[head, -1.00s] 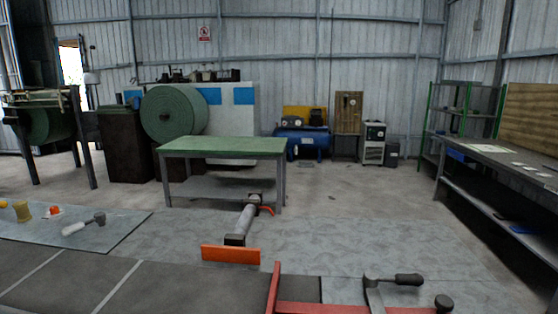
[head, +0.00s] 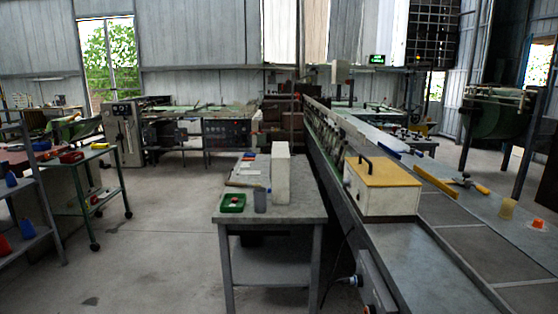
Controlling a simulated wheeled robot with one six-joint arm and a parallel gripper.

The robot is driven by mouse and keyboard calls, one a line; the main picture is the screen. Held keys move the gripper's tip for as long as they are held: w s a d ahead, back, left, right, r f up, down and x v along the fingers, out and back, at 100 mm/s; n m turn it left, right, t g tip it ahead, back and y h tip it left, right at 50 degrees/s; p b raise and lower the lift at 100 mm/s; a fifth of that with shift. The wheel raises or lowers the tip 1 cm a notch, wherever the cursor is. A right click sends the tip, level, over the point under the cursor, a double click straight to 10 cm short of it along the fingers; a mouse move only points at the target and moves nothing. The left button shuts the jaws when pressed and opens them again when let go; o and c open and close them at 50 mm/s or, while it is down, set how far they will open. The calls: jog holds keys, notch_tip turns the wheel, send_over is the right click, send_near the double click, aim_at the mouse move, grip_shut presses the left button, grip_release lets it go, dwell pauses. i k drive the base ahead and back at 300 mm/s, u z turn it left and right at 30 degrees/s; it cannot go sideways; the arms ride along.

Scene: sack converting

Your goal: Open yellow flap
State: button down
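The yellow flap (head: 386,172) is the flat top of a pale box (head: 392,206) in the head view, right of centre. It lies level and looks shut on the box. A dark handle (head: 366,158) stands up at its left side. The box sits on the edge of a long grey machine bed (head: 410,246). My gripper does not show in the head view, so its place relative to the flap is hidden.
A grey table (head: 270,213) left of the box bears a green tray (head: 231,209), a grey cup (head: 260,201) and a tall white block (head: 281,178). A yellow cup (head: 506,209) stands at right. A wheeled green cart (head: 90,160) is at left. Floor between is clear.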

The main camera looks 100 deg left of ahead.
aim_at(374, 172)
jog(key=u, duration=3.45)
jog(key=i, duration=0.9)
jog(key=u, duration=0.55)
jog(key=i, duration=0.65)
jog(key=z, duration=1.05)
jog(key=i, duration=0.6)
jog(key=z, duration=0.65)
